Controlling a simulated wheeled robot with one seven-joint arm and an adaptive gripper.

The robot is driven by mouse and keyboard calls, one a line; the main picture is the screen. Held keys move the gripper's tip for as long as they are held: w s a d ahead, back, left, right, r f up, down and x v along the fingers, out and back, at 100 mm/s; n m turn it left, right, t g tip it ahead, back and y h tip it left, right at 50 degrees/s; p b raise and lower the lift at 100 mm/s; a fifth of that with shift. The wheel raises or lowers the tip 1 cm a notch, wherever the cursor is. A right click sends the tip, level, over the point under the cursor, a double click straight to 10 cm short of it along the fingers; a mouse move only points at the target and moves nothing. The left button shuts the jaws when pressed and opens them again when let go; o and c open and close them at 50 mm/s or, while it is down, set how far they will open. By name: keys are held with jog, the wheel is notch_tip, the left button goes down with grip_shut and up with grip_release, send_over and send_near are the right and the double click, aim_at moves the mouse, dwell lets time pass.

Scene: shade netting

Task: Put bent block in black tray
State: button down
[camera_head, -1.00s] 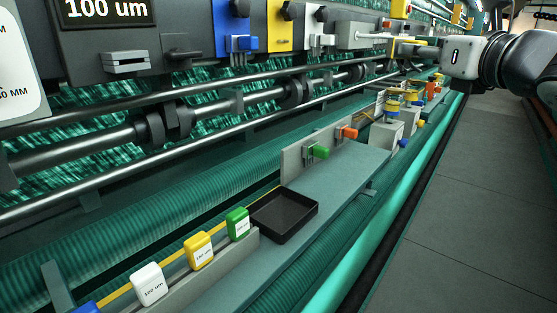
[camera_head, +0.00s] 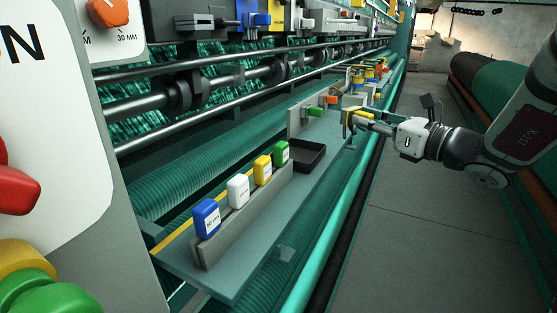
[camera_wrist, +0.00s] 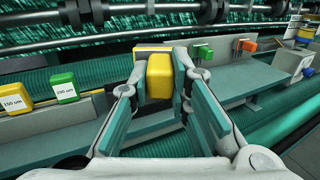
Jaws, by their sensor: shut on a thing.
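The black tray (camera_head: 306,156) is a shallow, square, empty-looking tray on the grey-green ledge in the head view. My gripper (camera_head: 358,121) is to the right of the tray, over the ledge's outer side. It is shut on a yellow block, which I take for the bent block (camera_wrist: 159,76); the wrist view shows it between the two fingers (camera_wrist: 158,82). Its bend is hard to make out there. The block is held above the ledge and apart from the tray.
Left of the tray, blue (camera_head: 206,219), white (camera_head: 238,190), yellow (camera_head: 262,170) and green (camera_head: 282,154) labelled blocks stand along a grey rail. Green and orange knobs (camera_head: 332,100) project from an upright plate beyond the tray. The floor aisle (camera_head: 400,230) at right is clear.

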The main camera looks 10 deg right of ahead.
aim_at(356, 131)
jog(key=f, duration=0.1)
jog(key=d+f, duration=0.1)
jog(key=f, duration=0.1)
jog(key=shift+s+d+f, duration=0.15)
jog(key=shift+d, duration=0.1)
jog(key=shift+a+f+b, duration=0.1)
jog(key=shift+f+b, duration=0.1)
jog(key=shift+b, duration=0.1)
jog(key=w+a, duration=0.3)
jog(key=a, duration=0.1)
jog(key=w+a+f, duration=0.1)
jog(key=w+a, duration=0.2)
jog(key=a, duration=0.1)
jog(key=w+a, duration=0.3)
jog(key=a, duration=0.1)
jog(key=shift+w+f+p, duration=0.25)
jog(key=shift+w+p, duration=0.05)
jog(key=shift+a+f, duration=0.1)
jog(key=shift+f, duration=1.6)
jog(key=shift+f, duration=0.15)
jog(key=c, duration=1.5)
grip_release()
